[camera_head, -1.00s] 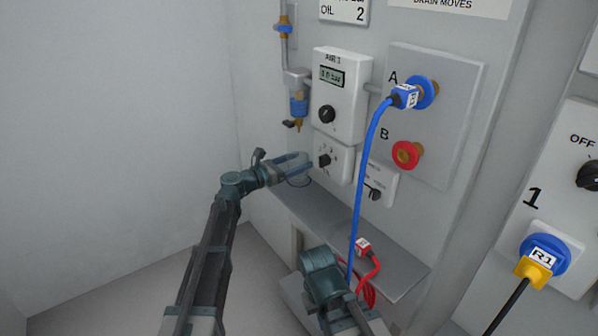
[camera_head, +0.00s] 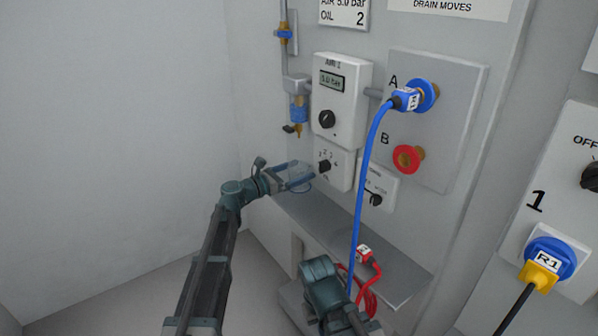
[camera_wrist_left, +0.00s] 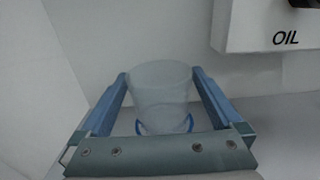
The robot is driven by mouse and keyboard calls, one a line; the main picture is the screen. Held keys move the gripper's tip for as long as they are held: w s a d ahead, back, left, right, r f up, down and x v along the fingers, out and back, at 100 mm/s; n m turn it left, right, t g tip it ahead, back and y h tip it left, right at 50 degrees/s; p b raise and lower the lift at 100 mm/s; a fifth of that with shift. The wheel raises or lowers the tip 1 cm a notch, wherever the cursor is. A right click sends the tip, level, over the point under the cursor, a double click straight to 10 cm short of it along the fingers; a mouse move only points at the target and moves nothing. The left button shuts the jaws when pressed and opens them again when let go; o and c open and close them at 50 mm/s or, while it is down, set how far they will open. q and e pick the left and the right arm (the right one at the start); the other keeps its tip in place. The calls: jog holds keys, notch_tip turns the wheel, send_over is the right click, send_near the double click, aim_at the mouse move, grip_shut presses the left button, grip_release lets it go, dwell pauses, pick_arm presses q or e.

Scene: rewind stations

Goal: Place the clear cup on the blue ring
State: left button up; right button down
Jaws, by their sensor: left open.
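The clear cup (camera_wrist_left: 160,88) stands between the two blue fingers of my left gripper (camera_wrist_left: 160,75) in the left wrist view. The blue ring (camera_wrist_left: 139,127) shows around or just behind the cup's base, and the cup appears upright on it. My left gripper is open, one finger on each side of the cup. In the head view, my left gripper (camera_head: 306,174) is over the left end of the grey shelf, and the cup (camera_head: 300,178) shows only faintly there. A dark teal link of my right arm shows at the bottom centre; its jaws are not visible.
The shelf (camera_head: 345,243) runs under the wall panel.

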pick_arm(q)
jog(key=v, duration=1.1)
jog(key=shift+s+a, duration=0.2)
jog(key=shift+a, duration=0.1)
